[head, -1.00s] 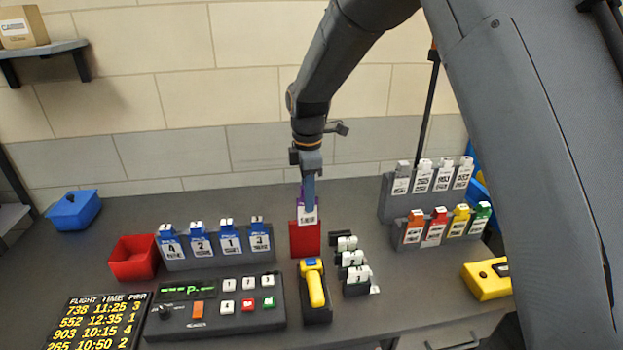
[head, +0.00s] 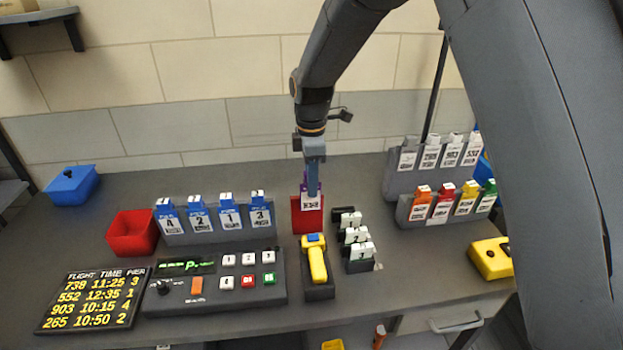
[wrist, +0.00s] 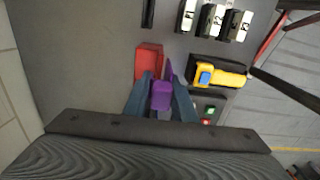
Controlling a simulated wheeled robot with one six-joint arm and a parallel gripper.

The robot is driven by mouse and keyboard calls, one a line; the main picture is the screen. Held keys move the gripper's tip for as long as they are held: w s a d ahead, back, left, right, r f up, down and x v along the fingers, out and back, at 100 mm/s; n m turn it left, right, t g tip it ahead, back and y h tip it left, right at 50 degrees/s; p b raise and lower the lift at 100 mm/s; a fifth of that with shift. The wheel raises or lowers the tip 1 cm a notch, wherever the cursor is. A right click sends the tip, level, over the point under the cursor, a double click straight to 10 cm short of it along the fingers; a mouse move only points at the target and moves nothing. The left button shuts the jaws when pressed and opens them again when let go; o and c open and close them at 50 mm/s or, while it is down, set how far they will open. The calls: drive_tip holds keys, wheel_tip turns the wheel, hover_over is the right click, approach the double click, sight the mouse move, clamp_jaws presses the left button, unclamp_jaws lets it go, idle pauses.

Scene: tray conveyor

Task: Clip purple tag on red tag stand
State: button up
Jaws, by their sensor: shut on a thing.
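The purple tag (wrist: 161,95) is between the fingers of my gripper (wrist: 160,100) in the wrist view, and the gripper is shut on it. In the head view my gripper (head: 313,190) points down, and the tag's white label (head: 311,202) shows in front of the red tag stand (head: 308,220). The red stand also shows in the wrist view (wrist: 149,60), just beyond the fingers and beside the tag. The tag overlaps the stand's upper part in the head view. I cannot tell whether it touches the stand or sits on its edge.
A yellow scanner (head: 317,262) stands in front of the stand, and a keypad console (head: 214,290) is front left. Blue tags (head: 230,212) stand in a rack at left, black-and-white clips (head: 355,240) at right. A red bin (head: 132,235) is farther left.

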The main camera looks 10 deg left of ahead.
drive_tip(key=shift+f+b, duration=0.95)
drive_tip(key=shift+f, duration=1.4)
drive_tip(key=o, duration=1.2)
drive_tip(key=shift+c, duration=0.2)
